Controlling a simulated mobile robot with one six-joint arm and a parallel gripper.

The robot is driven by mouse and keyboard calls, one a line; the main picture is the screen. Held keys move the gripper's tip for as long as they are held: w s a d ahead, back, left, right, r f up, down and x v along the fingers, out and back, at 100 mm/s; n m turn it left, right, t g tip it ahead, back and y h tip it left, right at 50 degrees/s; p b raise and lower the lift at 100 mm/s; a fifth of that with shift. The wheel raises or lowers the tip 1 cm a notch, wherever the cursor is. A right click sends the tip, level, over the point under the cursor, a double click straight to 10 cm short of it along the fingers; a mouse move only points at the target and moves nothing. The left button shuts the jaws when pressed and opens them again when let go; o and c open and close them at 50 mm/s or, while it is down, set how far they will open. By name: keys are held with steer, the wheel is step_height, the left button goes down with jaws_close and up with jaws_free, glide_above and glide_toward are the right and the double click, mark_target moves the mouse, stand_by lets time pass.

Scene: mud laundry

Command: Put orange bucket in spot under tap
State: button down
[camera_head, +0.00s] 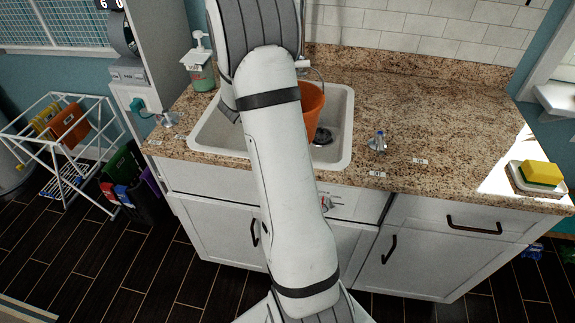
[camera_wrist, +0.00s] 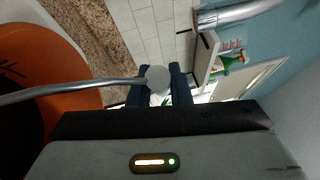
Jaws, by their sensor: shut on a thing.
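The orange bucket (camera_head: 313,106) is in the sink area, partly hidden behind my arm in the head view. It also fills the left of the wrist view (camera_wrist: 40,55). My gripper (camera_wrist: 160,80) is shut on the bucket's thin metal handle (camera_wrist: 90,88), with a round grey part between the fingers. The gripper is hidden in the head view. The white sink (camera_head: 342,125) is around and below the bucket. I cannot tell whether the bucket touches its floor. A chrome pipe, perhaps the tap, shows in the wrist view (camera_wrist: 240,14).
A soap bottle (camera_head: 202,75) stands left of the sink. A small metal-and-blue object (camera_head: 378,142) stands at the sink's front right. A yellow sponge (camera_head: 543,172) lies on a dish at the far right. The granite counter (camera_head: 430,110) between is mostly clear.

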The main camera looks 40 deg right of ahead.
step_height(320, 180, down, 13)
steer(key=d+n+t+p, duration=0.1)
steer(key=shift+w+d+r, duration=0.15)
steer(key=shift+w+d, duration=0.15)
steer(key=shift+w, duration=0.15)
steer(key=shift+f+b, duration=0.2)
steer(key=shift+b, duration=0.1)
steer(key=c, duration=1.3)
jaws_free()
steer(key=shift+c, duration=0.2)
steer(key=shift+r+p, duration=0.2)
steer(key=shift+p, duration=0.1)
